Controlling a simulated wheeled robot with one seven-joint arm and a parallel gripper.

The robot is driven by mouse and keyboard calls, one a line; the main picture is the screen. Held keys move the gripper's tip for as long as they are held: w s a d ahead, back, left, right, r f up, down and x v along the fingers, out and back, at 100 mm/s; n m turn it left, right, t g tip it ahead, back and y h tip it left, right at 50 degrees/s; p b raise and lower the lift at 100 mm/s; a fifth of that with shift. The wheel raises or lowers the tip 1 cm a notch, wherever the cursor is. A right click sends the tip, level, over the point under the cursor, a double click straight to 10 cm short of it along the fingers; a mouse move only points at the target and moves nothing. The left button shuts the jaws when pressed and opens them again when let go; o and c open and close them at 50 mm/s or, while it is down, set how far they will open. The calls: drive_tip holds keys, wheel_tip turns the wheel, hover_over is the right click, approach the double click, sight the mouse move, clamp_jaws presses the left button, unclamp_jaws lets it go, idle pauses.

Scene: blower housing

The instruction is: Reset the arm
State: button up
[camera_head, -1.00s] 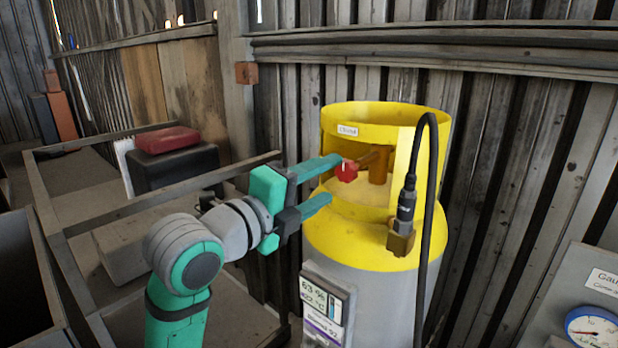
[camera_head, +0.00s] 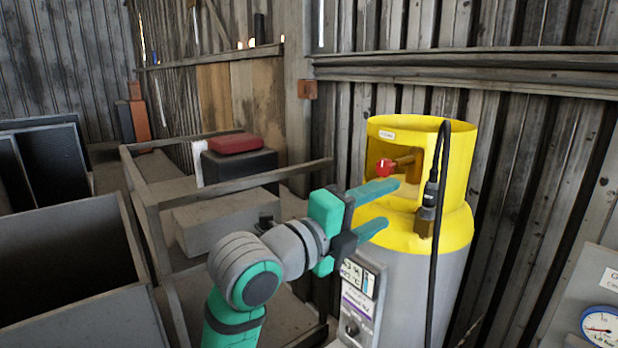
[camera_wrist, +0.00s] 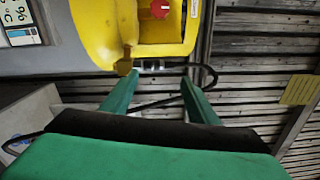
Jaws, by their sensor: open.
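My gripper (camera_head: 376,208) is green with a dark palm. Its two fingers are apart with nothing between them. In the head view it is in front of the left side of a yellow-topped grey gas cylinder (camera_head: 412,290). I cannot tell whether a fingertip touches the cylinder.
A metal-framed cart (camera_head: 147,200) with a red case (camera_head: 235,144) stands left. Grey bins (camera_head: 70,250) are at far left. A gauge panel (camera_head: 603,284) is at lower right. A corrugated wall is close behind.

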drive_tip(key=w+a+f+n+t+y, duration=0.1)
drive_tip(key=a+f+n+t+y, duration=0.25)
drive_tip(key=f+n, duration=0.85)
drive_tip(key=w+a+f+n+t+y, duration=0.1)
drive_tip(key=a+f+n+t+y, duration=0.25)
drive_tip(key=f+n, duration=0.85)
drive_tip(key=s+a+f+n+y, duration=0.1)
drive_tip(key=s+f+n+y, duration=0.15)
drive_tip(key=s+f, duration=0.55)
drive_tip(key=s+a+f+n+y, duration=0.1)
drive_tip(key=s+f+y, duration=0.3)
drive_tip(key=f, duration=0.8)
drive_tip(key=s+a+f+n+g, duration=0.1)
drive_tip(key=s+f, duration=0.2)
drive_tip(key=s, duration=1.1)
drive_tip(key=s+a+f+n+g, duration=0.1)
drive_tip(key=s+f, duration=0.3)
drive_tip(key=s, duration=1.1)
drive_tip(key=shift+s+a+n+g+y, duration=0.15)
drive_tip(key=shift+a+n+g+y, duration=0.25)
drive_tip(key=shift+a+y, duration=0.1)
